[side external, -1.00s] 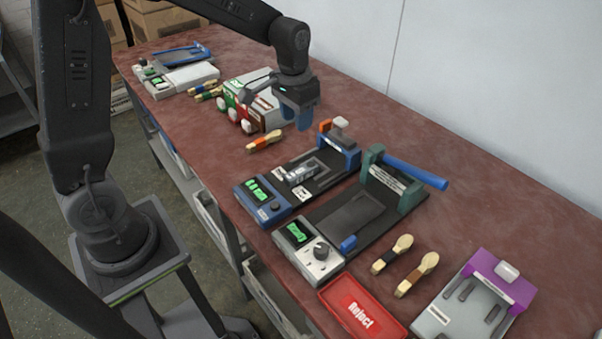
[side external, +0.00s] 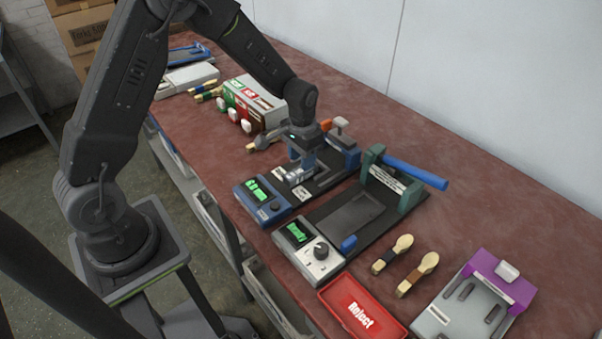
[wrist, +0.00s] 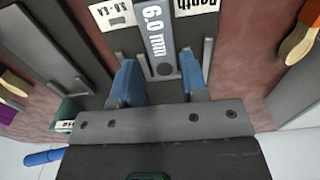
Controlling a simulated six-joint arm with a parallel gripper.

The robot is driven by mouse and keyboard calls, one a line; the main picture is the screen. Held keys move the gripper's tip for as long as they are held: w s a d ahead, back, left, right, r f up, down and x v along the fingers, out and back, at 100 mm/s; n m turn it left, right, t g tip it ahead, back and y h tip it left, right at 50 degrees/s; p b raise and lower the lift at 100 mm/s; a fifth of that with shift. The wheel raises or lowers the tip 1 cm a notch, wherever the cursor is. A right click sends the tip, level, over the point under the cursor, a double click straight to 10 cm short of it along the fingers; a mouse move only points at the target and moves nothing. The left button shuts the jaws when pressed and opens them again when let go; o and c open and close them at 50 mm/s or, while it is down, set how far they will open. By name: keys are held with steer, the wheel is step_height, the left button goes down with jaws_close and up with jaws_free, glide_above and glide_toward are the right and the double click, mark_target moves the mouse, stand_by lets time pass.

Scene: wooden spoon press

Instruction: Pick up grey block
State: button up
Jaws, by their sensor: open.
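The grey block (wrist: 157,35), marked "6.0 min", lies on the dark bed of the blue press (side external: 262,200) between low rails. In the side view the block (side external: 296,177) is partly covered by my gripper (side external: 299,164). In the wrist view my gripper (wrist: 159,62) is open, with one blue finger on each side of the block's near end. No contact between the fingers and the block can be made out.
A green press (side external: 372,172) with a blue handle stands close on the right. A red reject tray (side external: 362,308), wooden spoons (side external: 393,252) and a purple fixture (side external: 496,282) lie further right. A box with coloured slots (side external: 255,102) is behind on the left.

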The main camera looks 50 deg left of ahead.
mark_target(301, 173)
step_height(301, 173, down, 4)
steer(key=shift+s+f, duration=0.1)
steer(key=shift+f, duration=0.05)
